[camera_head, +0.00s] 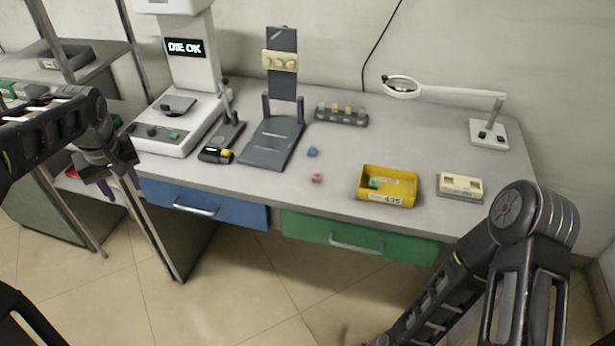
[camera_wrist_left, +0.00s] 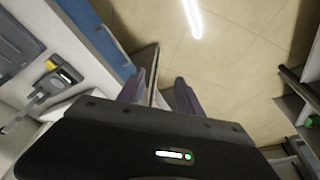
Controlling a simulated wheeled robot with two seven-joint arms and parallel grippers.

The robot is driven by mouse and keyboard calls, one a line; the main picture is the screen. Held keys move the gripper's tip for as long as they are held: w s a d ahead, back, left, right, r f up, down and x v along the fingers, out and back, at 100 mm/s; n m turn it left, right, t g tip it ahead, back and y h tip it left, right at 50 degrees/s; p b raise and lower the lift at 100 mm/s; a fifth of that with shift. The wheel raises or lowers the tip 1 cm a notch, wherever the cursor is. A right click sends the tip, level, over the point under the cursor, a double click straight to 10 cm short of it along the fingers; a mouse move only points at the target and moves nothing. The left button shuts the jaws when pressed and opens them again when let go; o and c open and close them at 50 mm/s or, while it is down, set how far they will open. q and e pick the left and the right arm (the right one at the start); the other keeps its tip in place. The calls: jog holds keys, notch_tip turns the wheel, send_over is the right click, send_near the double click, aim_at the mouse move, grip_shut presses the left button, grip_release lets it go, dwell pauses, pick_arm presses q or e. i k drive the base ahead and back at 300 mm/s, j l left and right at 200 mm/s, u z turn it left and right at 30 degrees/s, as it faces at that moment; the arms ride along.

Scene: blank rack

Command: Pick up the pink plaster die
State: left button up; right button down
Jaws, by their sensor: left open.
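The pink plaster die (camera_head: 317,178) is a small block lying on the grey bench near its front edge, in front of a small blue block (camera_head: 312,152). My left gripper (camera_head: 108,192) is at the left, pointing down in front of the bench, well left of the pink die and apart from it. In the left wrist view its two fingers (camera_wrist_left: 158,92) are spread with nothing between them, over the floor. The pink die is not in that view. My right arm shows at the lower right of the head view, but I cannot make out its fingertips.
A yellow bin (camera_head: 412,172) holding a green block stands right of the die, with a cream block on a grey base (camera_head: 460,187) beyond. A grey stand (camera_head: 272,143) and a white machine (camera_head: 165,145) stand left. A magnifier lamp (camera_head: 488,132) is at right. The bench around the die is clear.

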aim_at(316, 176)
jog(key=i+l+z, duration=0.25)
jog(key=l, duration=0.3)
jog(key=i+l+z, duration=0.25)
jog(key=i+l, duration=0.15)
jog(key=l, duration=0.1)
